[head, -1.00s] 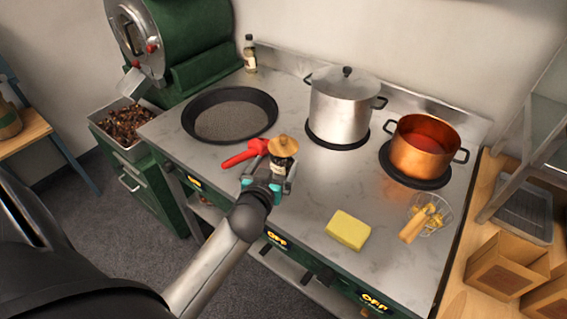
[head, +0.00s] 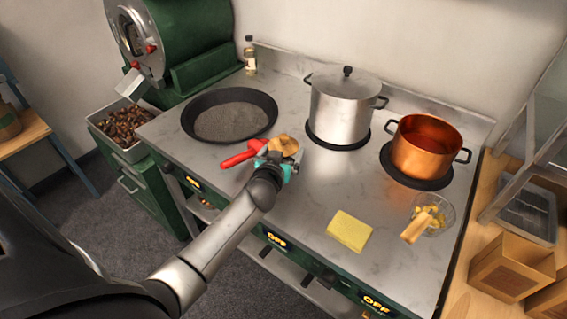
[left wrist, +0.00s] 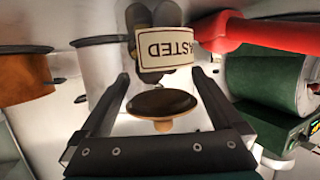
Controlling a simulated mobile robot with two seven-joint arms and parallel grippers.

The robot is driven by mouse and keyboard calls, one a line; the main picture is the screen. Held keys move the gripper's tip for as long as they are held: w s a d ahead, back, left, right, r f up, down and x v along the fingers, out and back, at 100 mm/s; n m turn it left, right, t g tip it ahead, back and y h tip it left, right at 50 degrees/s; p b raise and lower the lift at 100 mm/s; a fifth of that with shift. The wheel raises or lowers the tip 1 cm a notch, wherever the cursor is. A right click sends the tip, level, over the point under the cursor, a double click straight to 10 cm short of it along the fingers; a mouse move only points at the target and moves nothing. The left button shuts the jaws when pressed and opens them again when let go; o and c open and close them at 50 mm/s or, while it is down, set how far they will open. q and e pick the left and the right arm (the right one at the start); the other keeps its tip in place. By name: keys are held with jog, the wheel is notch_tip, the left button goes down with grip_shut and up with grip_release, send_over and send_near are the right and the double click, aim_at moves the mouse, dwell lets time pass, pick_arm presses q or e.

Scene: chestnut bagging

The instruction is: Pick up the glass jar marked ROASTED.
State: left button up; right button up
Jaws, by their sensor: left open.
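The jar marked ROASTED stands on the steel cooktop near its front edge. In the head view its tan wooden lid (head: 284,144) shows above my left gripper (head: 279,163), which hides most of the glass. The fingers are open; I cannot tell whether either touches the jar. My right gripper is out of view.
A red-handled thing (head: 238,158) lies close left of the jar. A black pan (head: 190,125), steel pot (head: 340,112) and copper pot (head: 424,152) stand behind. A yellow sponge (head: 349,230) and glass bowl (head: 446,215) are to the right. Bare cooktop lies between.

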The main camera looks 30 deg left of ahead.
pick_arm(q)
jog(key=shift+c, duration=0.2)
jog(key=c, duration=1.4)
jog(key=shift+r, duration=0.1)
jog(key=shift+c, duration=0.4)
